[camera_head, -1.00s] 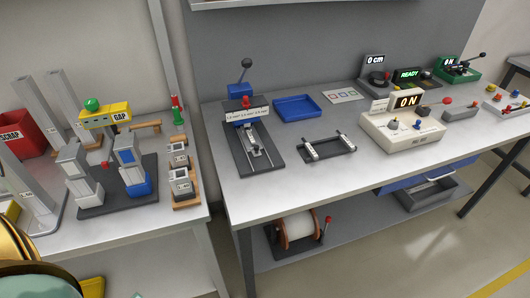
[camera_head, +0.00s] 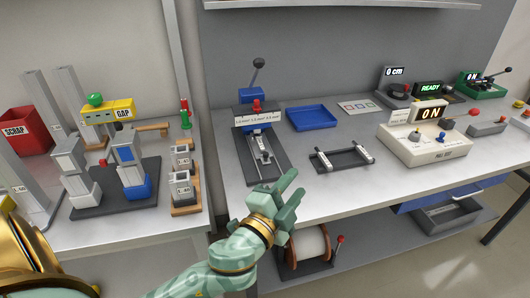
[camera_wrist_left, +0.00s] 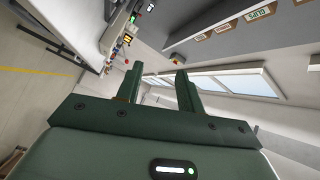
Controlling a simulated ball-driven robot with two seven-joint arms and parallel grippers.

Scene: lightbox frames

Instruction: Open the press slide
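The press (camera_head: 258,121), with a black base, blue body, black lever and red knob, stands at the left end of the right-hand table. A silver slide (camera_head: 262,151) lies on rails at the front of its base. I cannot tell how far the slide is out. My left gripper (camera_head: 291,187) is in front of the table's front edge, below and to the right of the press, touching nothing I can see. Its two fingers stand apart and empty in the left wrist view (camera_wrist_left: 157,85). My right gripper is not in view.
A black holder with white rollers (camera_head: 342,158) and a blue tray (camera_head: 311,117) are right of the press. A white control box (camera_head: 430,144) reads ON. A spool (camera_head: 308,245) sits on the shelf below. The left bench (camera_head: 110,222) holds the GAP and SCRAP fixtures.

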